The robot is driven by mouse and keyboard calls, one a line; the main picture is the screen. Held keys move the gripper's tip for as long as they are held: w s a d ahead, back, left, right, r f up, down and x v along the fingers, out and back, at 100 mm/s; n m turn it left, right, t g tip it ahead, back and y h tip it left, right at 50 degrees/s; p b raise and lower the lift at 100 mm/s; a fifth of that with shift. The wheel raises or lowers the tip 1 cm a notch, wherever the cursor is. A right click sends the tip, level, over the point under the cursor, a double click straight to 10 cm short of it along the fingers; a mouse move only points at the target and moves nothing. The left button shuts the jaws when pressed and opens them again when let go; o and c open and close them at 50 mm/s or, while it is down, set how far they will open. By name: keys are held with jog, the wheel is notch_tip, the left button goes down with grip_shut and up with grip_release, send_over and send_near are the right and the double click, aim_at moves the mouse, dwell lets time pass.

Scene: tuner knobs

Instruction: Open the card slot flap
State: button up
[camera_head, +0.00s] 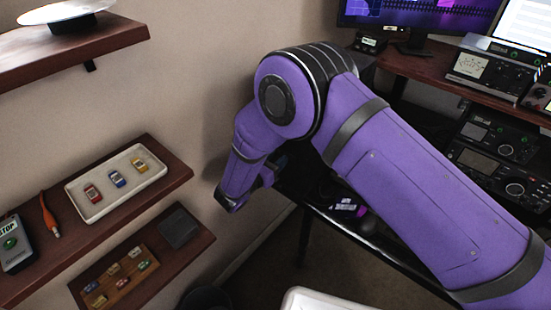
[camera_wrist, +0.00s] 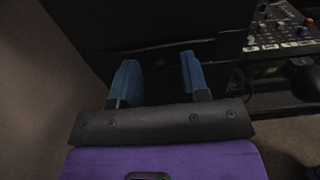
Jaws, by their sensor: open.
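My gripper (camera_wrist: 158,76) shows in the wrist view with two blue fingers spread apart and nothing between them. It faces a dark, nearly black surface (camera_wrist: 130,30), too dim to make out clearly. I cannot pick out the card slot flap in either view. In the head view my purple arm bends down near the wall corner, and its wrist hides most of the gripper and whatever is in front of it. I cannot tell whether the fingers touch anything.
A device with several knobs (camera_wrist: 285,28) is at the wrist view's upper right. In the head view, wall shelves hold a white tray (camera_head: 70,187) of small coloured items and a grey box with a green button (camera_head: 10,243). Radio units (camera_head: 490,165) stand at the right.

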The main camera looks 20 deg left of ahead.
grip_shut()
